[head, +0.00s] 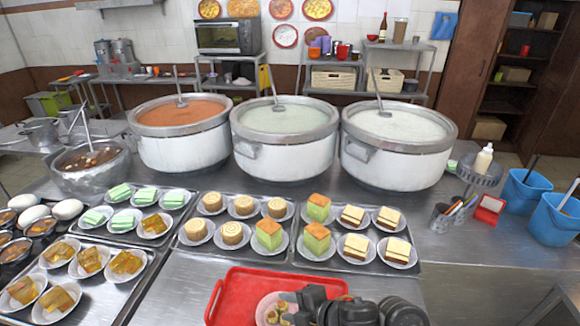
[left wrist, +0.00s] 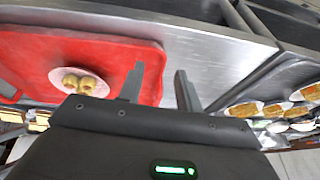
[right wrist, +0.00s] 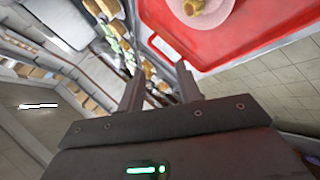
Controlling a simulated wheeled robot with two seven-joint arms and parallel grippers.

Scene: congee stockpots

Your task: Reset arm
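My right gripper (head: 290,308) shows at the bottom middle of the head view, dark, in front of the red tray (head: 235,285) and hiding part of it. In the right wrist view its two fingers (right wrist: 158,85) stand apart with nothing between them, beside the tray's edge. My left gripper is outside the head view. In the left wrist view its fingers (left wrist: 160,85) are apart and empty, near the tray's edge.
Three large stockpots (head: 185,150) stand behind several metal trays of plated cakes and pastries on the steel counter (head: 455,245). A steel pot (head: 90,180) of dark stew stands at left. Blue buckets (head: 525,190) and a cutlery holder stand at right. The counter's right front is clear.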

